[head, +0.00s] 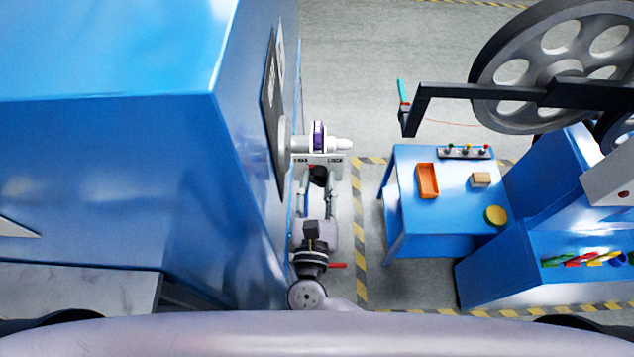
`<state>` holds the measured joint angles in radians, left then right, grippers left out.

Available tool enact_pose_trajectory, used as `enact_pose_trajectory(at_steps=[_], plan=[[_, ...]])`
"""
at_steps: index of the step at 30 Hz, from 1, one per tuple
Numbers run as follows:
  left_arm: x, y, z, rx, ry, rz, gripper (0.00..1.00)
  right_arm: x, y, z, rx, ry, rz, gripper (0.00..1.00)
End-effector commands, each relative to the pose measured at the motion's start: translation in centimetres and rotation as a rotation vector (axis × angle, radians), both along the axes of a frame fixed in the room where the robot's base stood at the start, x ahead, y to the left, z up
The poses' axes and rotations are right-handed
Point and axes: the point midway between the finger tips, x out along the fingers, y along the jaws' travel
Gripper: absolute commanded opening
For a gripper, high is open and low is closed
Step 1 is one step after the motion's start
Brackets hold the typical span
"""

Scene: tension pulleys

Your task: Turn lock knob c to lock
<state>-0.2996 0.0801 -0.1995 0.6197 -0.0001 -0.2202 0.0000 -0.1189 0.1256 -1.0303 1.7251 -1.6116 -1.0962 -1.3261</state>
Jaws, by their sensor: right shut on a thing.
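My right gripper (318,183) reaches up from the bottom centre, beside the large blue cabinet. Its two fingers are closed on a small dark knob (318,173), which I take to be the lock knob. The knob sits just below a pale plate (338,159) with small dark markings. The markings are too small to read, and the fingers partly hide the knob, so I cannot tell its turn angle. Above the plate, a pale shaft (343,144) carries a purple-and-white spool (318,137). My left gripper is not in view.
The blue cabinet (110,180) fills the left, close to my right arm. A blue table (455,217) on the right holds an orange tray (428,181), a small tan block (481,179) and a yellow disc (496,216). A large grey wheel (550,75) stands behind it. Striped floor lies between.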

Motion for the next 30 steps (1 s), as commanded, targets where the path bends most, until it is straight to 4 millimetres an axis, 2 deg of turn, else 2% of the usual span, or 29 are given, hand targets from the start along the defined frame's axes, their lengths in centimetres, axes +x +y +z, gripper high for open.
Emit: enact_pose_trajectory(at_steps=[8,30], plan=[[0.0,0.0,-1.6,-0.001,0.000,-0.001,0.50,0.0,-0.1,-0.1,0.169,-0.003,-0.004,0.02],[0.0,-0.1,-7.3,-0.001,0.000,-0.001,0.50,0.1,-0.2,-0.1,0.868,-0.005,-0.005,0.02]])
